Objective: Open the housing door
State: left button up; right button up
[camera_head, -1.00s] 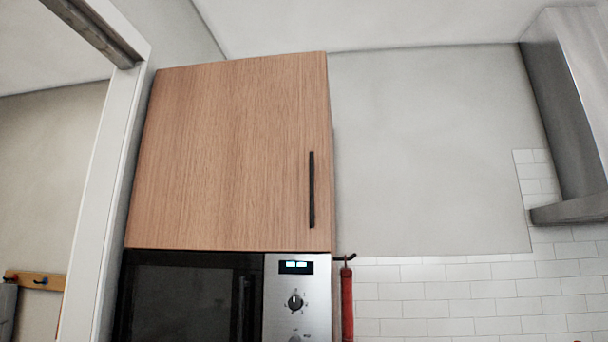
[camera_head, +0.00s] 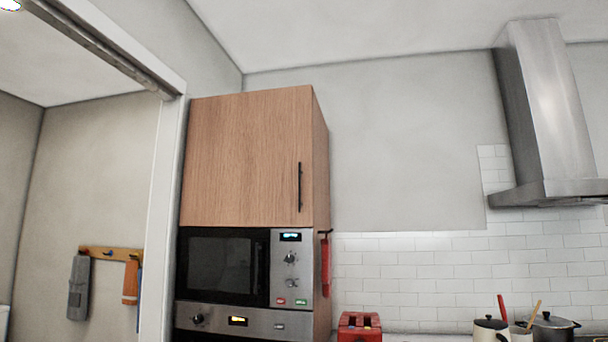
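A wooden housing door (camera_head: 240,155) is shut on the tall cabinet, above the built-in microwave. Its black vertical bar handle (camera_head: 299,187) sits near the door's right edge, toward the bottom. The cabinet's right side panel (camera_head: 321,170) shows as a narrow strip. Neither of my grippers shows in the head view, so nothing is seen touching the door or the handle.
A microwave (camera_head: 222,266) sits below the door, with an oven panel (camera_head: 240,319) under it. A red item (camera_head: 325,265) hangs at the cabinet's right side. A red toaster (camera_head: 359,327) and pots (camera_head: 553,327) stand on the counter. A range hood (camera_head: 548,115) hangs at right. A doorway frame (camera_head: 165,200) borders the cabinet's left.

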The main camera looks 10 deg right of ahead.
aim_at(248, 162)
jog(key=z, duration=0.55)
jog(key=i, duration=0.65)
jog(key=z, duration=0.65)
